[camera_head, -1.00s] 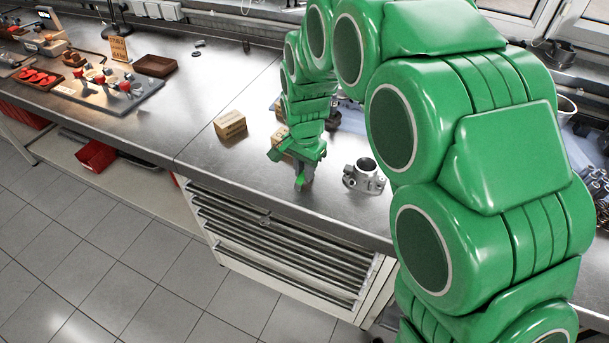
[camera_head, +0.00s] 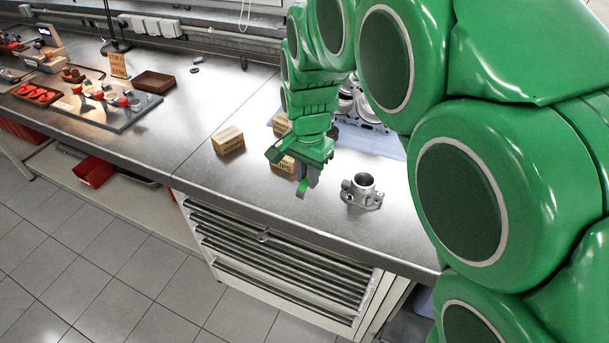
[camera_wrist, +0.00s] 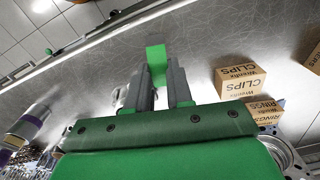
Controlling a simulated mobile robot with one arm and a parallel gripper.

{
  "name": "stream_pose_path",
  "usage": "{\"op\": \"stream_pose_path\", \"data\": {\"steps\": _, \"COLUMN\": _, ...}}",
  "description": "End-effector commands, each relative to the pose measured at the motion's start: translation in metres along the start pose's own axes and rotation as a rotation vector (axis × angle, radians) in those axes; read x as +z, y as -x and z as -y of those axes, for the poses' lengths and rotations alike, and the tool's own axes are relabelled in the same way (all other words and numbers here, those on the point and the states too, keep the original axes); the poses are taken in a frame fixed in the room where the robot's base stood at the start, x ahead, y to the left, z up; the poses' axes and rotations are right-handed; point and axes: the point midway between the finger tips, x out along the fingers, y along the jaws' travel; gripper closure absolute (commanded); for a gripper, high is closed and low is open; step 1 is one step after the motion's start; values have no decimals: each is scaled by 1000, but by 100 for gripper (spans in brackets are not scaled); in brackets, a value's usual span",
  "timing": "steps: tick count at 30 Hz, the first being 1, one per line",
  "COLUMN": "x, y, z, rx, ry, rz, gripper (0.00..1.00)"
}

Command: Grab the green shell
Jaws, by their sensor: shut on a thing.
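The green shell (camera_wrist: 155,56) shows in the wrist view as a small bright green piece between the tips of my two grey fingers. My gripper (camera_wrist: 158,85) is shut on it. In the head view my gripper (camera_head: 308,178) is over the front part of the metal bench, left of a grey metal housing. The green shell (camera_head: 302,190) shows there as a small green tip below the fingers. I cannot tell whether it touches the bench top.
Cardboard boxes stand close by: a box (camera_head: 228,140) left of my gripper, and a clips box (camera_wrist: 238,82) right of it in the wrist view. The grey metal housing (camera_head: 362,190) stands to the right.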

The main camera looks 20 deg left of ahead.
Motion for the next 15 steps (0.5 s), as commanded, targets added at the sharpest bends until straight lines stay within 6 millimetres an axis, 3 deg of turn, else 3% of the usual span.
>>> {"op": "stream_pose_path", "data": {"steps": 15, "x": 42, "y": 31, "z": -50, "rx": -3, "ry": -1, "rz": -2, "gripper": 100}}
